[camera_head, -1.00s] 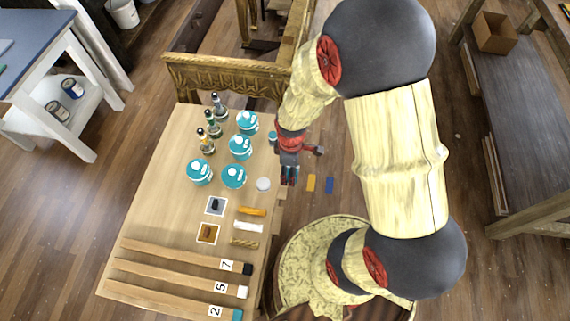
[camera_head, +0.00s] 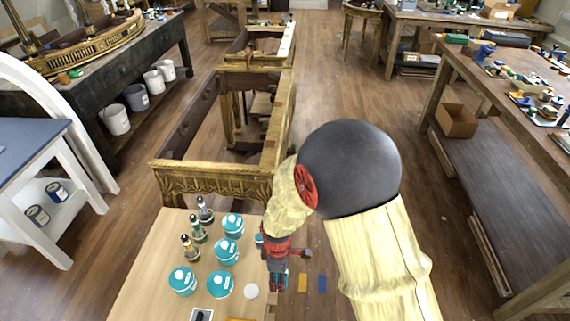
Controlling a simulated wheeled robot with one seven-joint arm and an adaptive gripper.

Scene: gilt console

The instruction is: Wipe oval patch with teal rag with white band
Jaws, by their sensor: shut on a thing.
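My gripper (camera_head: 277,284) points down at the right edge of the light wooden table, just right of a white disc. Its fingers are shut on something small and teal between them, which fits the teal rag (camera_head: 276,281). The white band on the rag cannot be made out at this size. I cannot pick out an oval patch anywhere in this view. A gilt carved console frame (camera_head: 210,185) stands behind the table, its near rail at the table's far edge.
Several teal-lidded jars (camera_head: 226,251) and small dark bottles (camera_head: 198,228) stand on the wooden table (camera_head: 150,270), left of my gripper. Workbenches line both sides. The floor (camera_head: 330,80) between them is mostly open.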

